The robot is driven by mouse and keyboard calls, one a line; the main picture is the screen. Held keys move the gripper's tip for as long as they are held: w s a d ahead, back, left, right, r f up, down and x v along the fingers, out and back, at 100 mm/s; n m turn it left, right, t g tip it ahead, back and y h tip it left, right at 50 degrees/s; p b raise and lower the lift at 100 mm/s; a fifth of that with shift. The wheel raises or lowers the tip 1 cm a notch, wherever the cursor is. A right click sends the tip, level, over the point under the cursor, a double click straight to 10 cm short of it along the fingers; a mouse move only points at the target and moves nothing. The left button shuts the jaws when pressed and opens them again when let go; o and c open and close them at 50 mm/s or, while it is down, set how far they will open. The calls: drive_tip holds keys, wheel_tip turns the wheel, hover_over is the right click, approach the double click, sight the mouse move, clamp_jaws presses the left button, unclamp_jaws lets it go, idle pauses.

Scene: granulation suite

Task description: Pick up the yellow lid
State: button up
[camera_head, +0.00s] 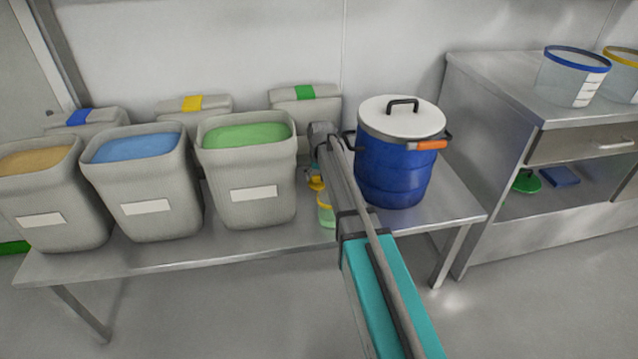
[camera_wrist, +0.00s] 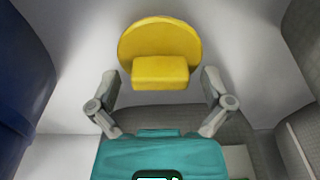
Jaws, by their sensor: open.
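The yellow lid (camera_wrist: 160,38) is a round disc with a block-shaped handle (camera_wrist: 160,72) in the wrist view. My gripper (camera_wrist: 159,77) is open, with one finger on each side of the handle and a gap on both sides. It holds nothing. In the head view my arm hides most of this spot. A small yellow piece (camera_head: 316,184) shows beside the arm, between the green-filled bin and the blue drum; I cannot tell for sure whether it is the lid. A small greenish container (camera_head: 327,217) stands just below it on the bench.
The blue drum (camera_head: 392,178) with a white lid (camera_head: 402,118) stands close right of my arm. The grey bin with green contents (camera_head: 250,180) stands close left. More bins line the metal bench (camera_head: 180,257). Clear tubs (camera_head: 572,80) stand on the right cabinet.

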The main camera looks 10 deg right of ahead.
drive_tip(key=c, duration=1)
drive_tip(key=shift+o, duration=0.2)
drive_tip(key=shift+r, duration=0.2)
wheel_tip(320, 180, up, 2)
drive_tip(key=shift+p, duration=1.2)
drive_tip(key=s+d+r+p, duration=0.4)
drive_tip(key=s+r+p, duration=0.6)
drive_tip(key=s, duration=0.3)
drive_tip(key=shift+s+r+p, duration=0.2)
drive_tip(key=shift+r+p, duration=0.1)
drive_tip(key=shift+r, duration=0.05)
drive_tip(key=shift+w+a, duration=0.1)
drive_tip(key=shift+a, duration=0.05)
